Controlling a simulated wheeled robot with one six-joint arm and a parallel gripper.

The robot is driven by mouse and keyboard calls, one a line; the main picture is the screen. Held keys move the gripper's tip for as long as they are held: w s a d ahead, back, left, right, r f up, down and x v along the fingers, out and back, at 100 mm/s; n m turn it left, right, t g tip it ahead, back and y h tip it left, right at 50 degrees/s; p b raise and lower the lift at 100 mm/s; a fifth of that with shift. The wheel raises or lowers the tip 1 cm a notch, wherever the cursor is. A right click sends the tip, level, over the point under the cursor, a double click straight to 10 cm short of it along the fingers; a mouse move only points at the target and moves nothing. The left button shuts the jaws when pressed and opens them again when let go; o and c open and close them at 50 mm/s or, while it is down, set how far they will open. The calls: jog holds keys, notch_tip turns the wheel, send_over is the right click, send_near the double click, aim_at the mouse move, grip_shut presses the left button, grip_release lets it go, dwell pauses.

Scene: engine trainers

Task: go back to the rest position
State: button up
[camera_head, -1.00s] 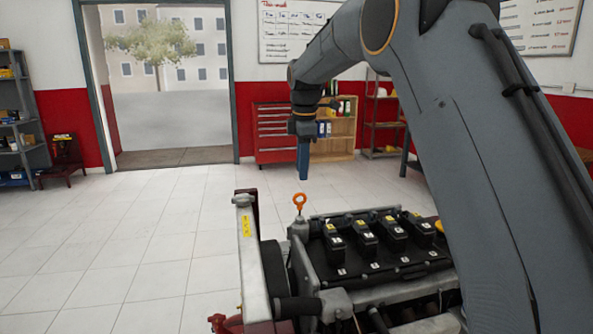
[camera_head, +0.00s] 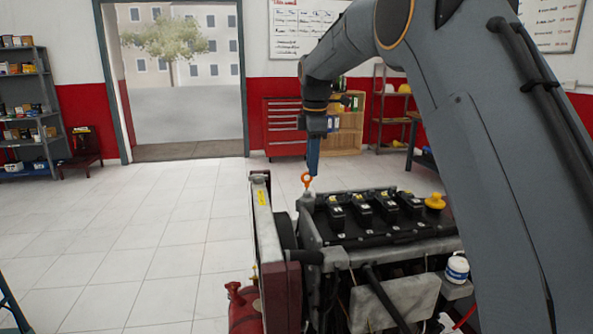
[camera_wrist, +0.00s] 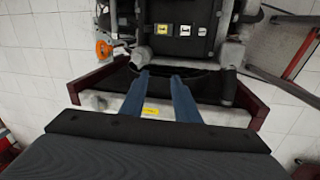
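My gripper (camera_head: 313,165) hangs at the end of my arm over the front end of the engine trainer (camera_head: 385,237), its blue fingers pointing down. In the wrist view the two fingers (camera_wrist: 160,76) are apart with nothing between them, so it is open and empty. The orange ring handle (camera_head: 306,180) stands by the engine's far left corner, close to the fingertips in the head view. My arm hides part of the engine's right side.
The radiator (camera_head: 266,235) stands at the engine's left end. A yellow cap (camera_head: 435,201) sits on top of the engine and a white jar (camera_head: 457,269) at its near right. A red tool cabinet (camera_head: 285,128) and shelves (camera_head: 28,115) line the walls. The floor at left is clear.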

jog(key=s+d+f+m, duration=0.5)
jog(key=s+f+m, duration=0.1)
jog(key=s, duration=0.7)
jog(key=s+d+f+m, duration=0.5)
jog(key=s+f+m, duration=0.1)
jog(key=s, duration=0.7)
jog(key=s+d+f+m+g, duration=0.1)
jog(key=s+d+f+m, duration=0.4)
jog(key=s, duration=0.8)
notch_tip(320, 180, down, 2)
jog(key=shift+f+m, duration=0.15)
jog(key=shift+m, duration=0.95)
